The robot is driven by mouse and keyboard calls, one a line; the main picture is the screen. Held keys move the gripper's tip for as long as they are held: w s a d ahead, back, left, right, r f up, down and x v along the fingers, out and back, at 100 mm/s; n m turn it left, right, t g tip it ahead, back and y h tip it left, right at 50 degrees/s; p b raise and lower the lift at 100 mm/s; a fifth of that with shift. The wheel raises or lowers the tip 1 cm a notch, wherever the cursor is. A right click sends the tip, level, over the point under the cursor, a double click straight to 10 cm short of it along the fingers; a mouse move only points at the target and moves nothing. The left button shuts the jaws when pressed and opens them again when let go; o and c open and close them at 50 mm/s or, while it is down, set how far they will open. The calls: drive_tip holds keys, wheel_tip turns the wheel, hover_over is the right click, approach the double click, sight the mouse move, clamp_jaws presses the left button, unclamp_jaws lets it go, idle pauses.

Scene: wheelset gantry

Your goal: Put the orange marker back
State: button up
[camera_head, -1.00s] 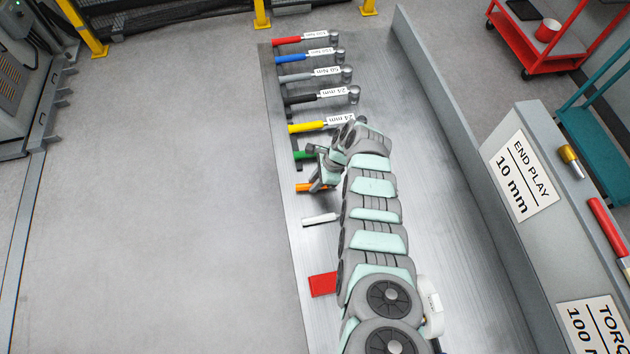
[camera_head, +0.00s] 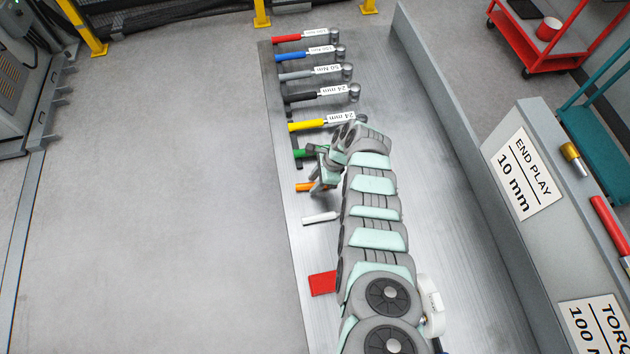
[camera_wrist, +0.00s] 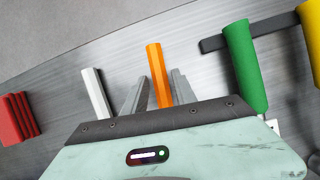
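The orange marker (camera_head: 304,187) lies on the grey metal bench, between the green-handled tool and the white marker. In the wrist view the orange marker (camera_wrist: 157,72) extends between the two fingers of my gripper (camera_wrist: 158,92). The fingers stand apart on either side of it, with narrow gaps showing, so my gripper looks open. Its lower end is hidden behind the gripper body. In the head view my gripper (camera_head: 321,182) is over the marker's right part and hides it.
A white marker (camera_head: 320,218) and a red block (camera_head: 322,284) lie nearer. The green-handled tool (camera_wrist: 242,65) is close to my gripper, with a yellow-handled one (camera_head: 307,126) beyond. More tools line the bench (camera_head: 440,180). A raised wall runs along the right.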

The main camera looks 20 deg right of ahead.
drive_tip(key=shift+o, duration=1)
drive_tip(key=shift+p+v, duration=0.6)
drive_tip(key=shift+v, duration=0.8)
drive_tip(key=b+v, duration=0.1)
drive_tip(key=v, duration=0.7)
